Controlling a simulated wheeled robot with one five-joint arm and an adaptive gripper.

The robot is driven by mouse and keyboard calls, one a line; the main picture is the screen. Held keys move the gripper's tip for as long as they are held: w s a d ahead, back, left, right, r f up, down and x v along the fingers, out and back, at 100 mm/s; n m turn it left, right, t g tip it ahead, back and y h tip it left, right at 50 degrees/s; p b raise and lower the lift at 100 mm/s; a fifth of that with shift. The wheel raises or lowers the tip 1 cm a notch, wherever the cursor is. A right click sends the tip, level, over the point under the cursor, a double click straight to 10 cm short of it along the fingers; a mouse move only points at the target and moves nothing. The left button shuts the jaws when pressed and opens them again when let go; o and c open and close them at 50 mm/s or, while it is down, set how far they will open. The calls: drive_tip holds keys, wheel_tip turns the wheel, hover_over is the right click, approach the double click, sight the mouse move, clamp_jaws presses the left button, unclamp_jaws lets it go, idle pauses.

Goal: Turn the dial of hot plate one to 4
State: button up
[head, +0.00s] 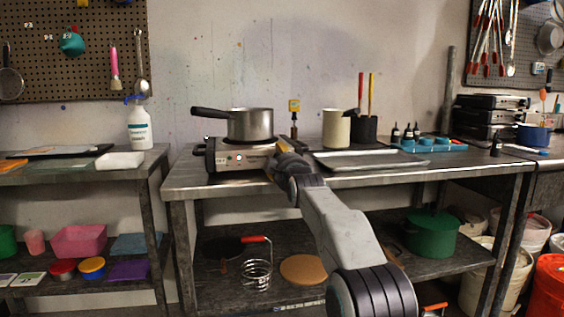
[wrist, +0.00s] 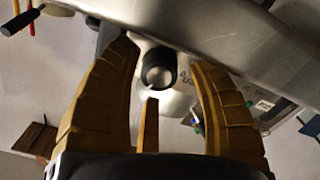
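A hot plate (head: 225,160) with a steel front stands on the bench. A steel saucepan (head: 250,124) with a black handle sits on it. In the head view, my gripper (head: 274,165) is at the right end of the hot plate's front and hides that part. In the wrist view, a round dark dial (wrist: 158,68) with a pale face lies between the fingertips of my gripper (wrist: 165,58). The fingers are apart, with a visible gap on the right; contact on the left is unclear. The dial's setting and numbers cannot be read.
A grey tray (head: 370,160) lies right of my gripper. A beige canister (head: 336,128) and a yellow-topped bottle (head: 294,118) stand behind. A blue rack (head: 430,145) is farther right. A white bottle (head: 140,126) stands on the left bench. The lower shelf holds a green pot (head: 431,235).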

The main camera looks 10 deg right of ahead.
drive_tip(key=c, duration=1)
drive_tip(key=shift+r, duration=0.1)
drive_tip(key=shift+s+r+m+p, duration=0.15)
drive_tip(key=shift+m+p, duration=1.25)
drive_tip(key=shift+m, duration=1.3)
drive_tip(key=o, duration=0.9)
drive_tip(key=shift+o, duration=1.4)
drive_tip(key=shift+f, duration=0.2)
